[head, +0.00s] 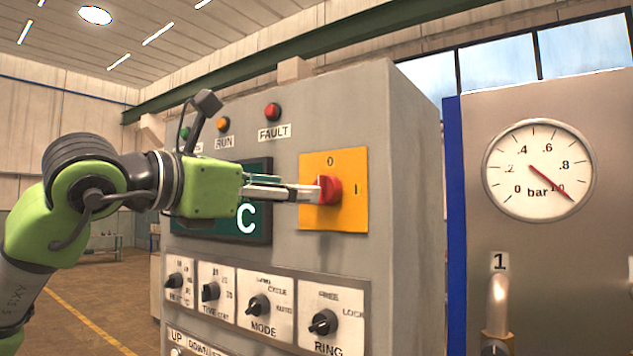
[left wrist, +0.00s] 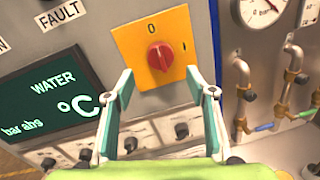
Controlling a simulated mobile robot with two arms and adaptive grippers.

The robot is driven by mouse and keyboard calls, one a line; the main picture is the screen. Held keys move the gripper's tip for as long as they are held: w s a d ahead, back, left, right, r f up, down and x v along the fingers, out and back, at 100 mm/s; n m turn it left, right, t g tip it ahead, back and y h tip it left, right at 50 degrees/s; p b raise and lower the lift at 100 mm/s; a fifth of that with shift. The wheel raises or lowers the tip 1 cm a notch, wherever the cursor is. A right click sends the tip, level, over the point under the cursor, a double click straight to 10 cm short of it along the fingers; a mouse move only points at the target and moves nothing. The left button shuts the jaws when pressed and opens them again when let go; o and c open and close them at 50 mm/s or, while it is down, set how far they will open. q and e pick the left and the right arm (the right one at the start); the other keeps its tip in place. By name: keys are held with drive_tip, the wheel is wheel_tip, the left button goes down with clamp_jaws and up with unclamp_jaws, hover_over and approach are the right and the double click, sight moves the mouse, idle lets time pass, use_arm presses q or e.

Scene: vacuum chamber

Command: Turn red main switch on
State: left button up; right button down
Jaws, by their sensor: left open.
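The red main switch (head: 330,189) is a rotary knob on a yellow plate (head: 350,215) marked 0 at the top and I at the right. In the left wrist view the red knob (left wrist: 160,57) has its ridge close to upright, in line with the 0. My left gripper (head: 306,191) comes in from the left, its fingertips overlapping the knob's left side in the head view. In the left wrist view my left gripper (left wrist: 160,71) is open, its fingers spread to either side with the knob between and beyond them. I cannot tell whether they touch it.
The grey cabinet carries a dark display (head: 262,225), a red FAULT lamp (head: 272,112) and a row of black knobs, including MODE (head: 259,305) and RING (head: 323,322). A pressure gauge (head: 540,170) and pipes (left wrist: 242,90) stand to the right.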

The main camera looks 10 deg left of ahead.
sight(324, 190)
use_arm(q)
drive_tip(key=p+x, duration=0.2)
drive_tip(key=x, duration=0.5)
drive_tip(key=shift+w, duration=0.2)
drive_tip(key=shift+d, duration=0.1)
drive_tip(key=c, duration=1.1)
